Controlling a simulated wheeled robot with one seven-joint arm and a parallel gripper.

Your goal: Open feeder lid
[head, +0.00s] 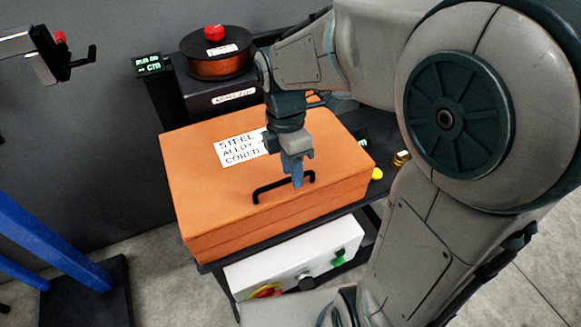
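The feeder is an orange box (235,240) in the middle of the head view. Its orange lid (205,185) lies flat and closed, with a white label (240,149) that starts "STEEL ALLOY" and is partly hidden by my arm. A black bar handle (268,189) stands near the lid's front edge. My gripper (298,181) points down from above, its blue fingers at the right part of the handle. The fingers overlap the bar in the picture. I cannot tell whether they are closed on it.
A copper-coloured wire spool (219,64) with a red knob stands behind the box. A white control panel (295,262) with red, black and green controls sits below it. A blue frame (50,235) stands at left. My arm fills the right side.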

